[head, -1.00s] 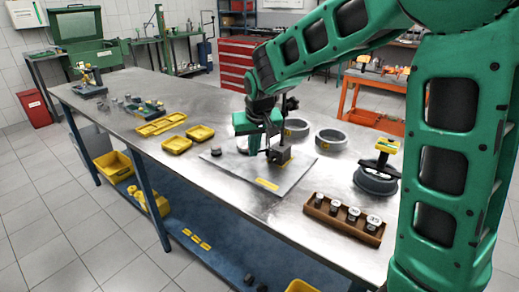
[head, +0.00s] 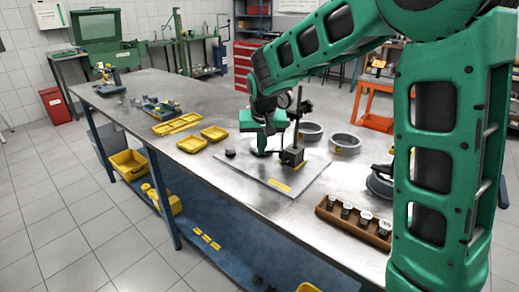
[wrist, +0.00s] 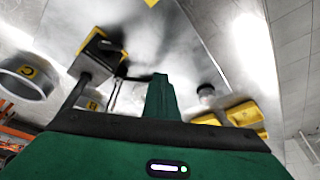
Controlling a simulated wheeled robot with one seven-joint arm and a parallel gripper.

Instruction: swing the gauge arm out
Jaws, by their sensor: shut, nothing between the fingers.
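The gauge stand has a dark block base (head: 292,156) on the grey plate (head: 256,177), with an upright dark post (head: 298,120). In the wrist view the stand's base (wrist: 97,52) shows at the upper left, with a thin dark arm reaching right from it toward my gripper. My gripper (head: 264,142) is just left of the post, low over the plate. In the wrist view its green fingers (wrist: 160,98) are together with nothing held. Whether they touch the gauge arm, I cannot tell.
Two metal rings (head: 345,143) stand right of the plate. A wooden rack of small cylinders (head: 352,222) sits at the table's front. Yellow trays (head: 191,144) lie to the left. A small dark cylinder (head: 230,153) stands on the plate's left part.

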